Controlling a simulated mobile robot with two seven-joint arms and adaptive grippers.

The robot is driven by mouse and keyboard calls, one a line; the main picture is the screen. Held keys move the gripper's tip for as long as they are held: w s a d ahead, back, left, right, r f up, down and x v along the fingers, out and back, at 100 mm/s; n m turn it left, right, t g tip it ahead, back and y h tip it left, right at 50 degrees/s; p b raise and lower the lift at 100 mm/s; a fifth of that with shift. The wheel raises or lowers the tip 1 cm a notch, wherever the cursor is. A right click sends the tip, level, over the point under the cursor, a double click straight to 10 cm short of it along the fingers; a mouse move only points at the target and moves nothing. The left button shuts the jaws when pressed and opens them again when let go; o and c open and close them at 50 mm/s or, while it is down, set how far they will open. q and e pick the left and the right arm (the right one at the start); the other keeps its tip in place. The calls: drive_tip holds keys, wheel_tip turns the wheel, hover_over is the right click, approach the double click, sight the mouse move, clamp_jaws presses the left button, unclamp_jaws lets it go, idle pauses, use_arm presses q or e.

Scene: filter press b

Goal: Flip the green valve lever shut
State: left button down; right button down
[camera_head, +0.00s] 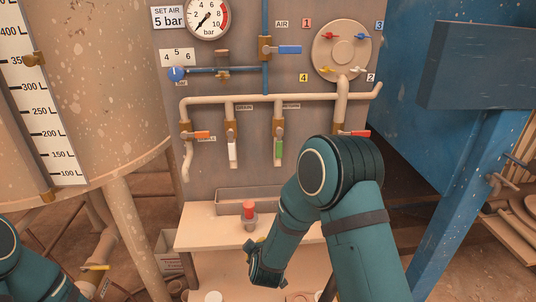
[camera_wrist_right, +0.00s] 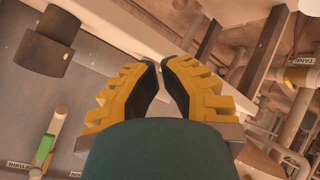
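My right gripper (camera_wrist_right: 160,64) has yellow ribbed fingers with dark pads, a narrow gap between the tips and nothing held.
Beside the green lever are a white lever (camera_head: 232,150), an orange lever (camera_head: 203,135) and a red lever (camera_head: 360,133). A red-topped object (camera_head: 249,213) stands on the bench (camera_head: 200,228) below. A large tank (camera_head: 100,75) is left; a blue frame (camera_head: 455,190) is right.

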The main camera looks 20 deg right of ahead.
sight(279, 145)
drive_tip(key=w+r+n+t+h+p, duration=0.1)
drive_tip(key=w+r+n+t+h, duration=0.2)
drive_tip(key=r, duration=0.8)
drive_tip(key=w+r+n+t+h+p, duration=0.1)
drive_tip(key=w+r+n+t+h, duration=0.1)
drive_tip(key=w+r, duration=0.4)
wheel_tip(279, 145, up, 5)
drive_tip(key=shift+w+r+n+t+h, duration=0.15)
drive_tip(key=shift+n+t+h, duration=0.25)
drive_tip(key=shift+h, duration=0.3)
drive_tip(key=w+d+b, duration=0.2)
drive_tip(key=w+d, duration=0.6)
drive_tip(key=shift+w, duration=0.15)
drive_tip(key=shift+d, duration=0.1)
